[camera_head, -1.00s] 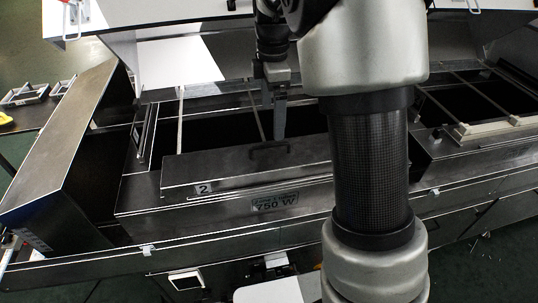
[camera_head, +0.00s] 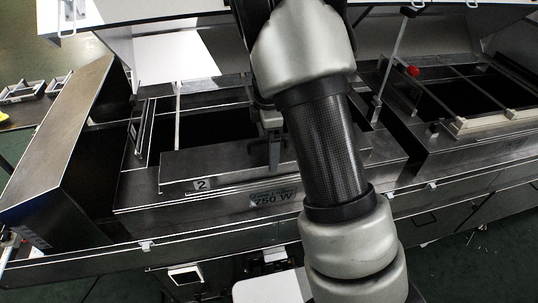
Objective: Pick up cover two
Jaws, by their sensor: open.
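Cover two (camera_head: 225,166) is a long dark metal cover with a white "2" label (camera_head: 202,184) on its front left. It lies across the front of the open dryer tank. My gripper (camera_head: 274,158) is open, pointing down at the cover's top where its handle is. The fingers overlap the handle in this view, so I cannot tell whether they straddle or touch it. My arm hides the cover's right part.
A dark opening (camera_head: 218,125) lies behind the cover. A tall metal panel (camera_head: 62,140) stands at the left. A red knob (camera_head: 413,72) and a cream frame (camera_head: 490,122) are at the right. A white panel (camera_head: 175,60) rises behind.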

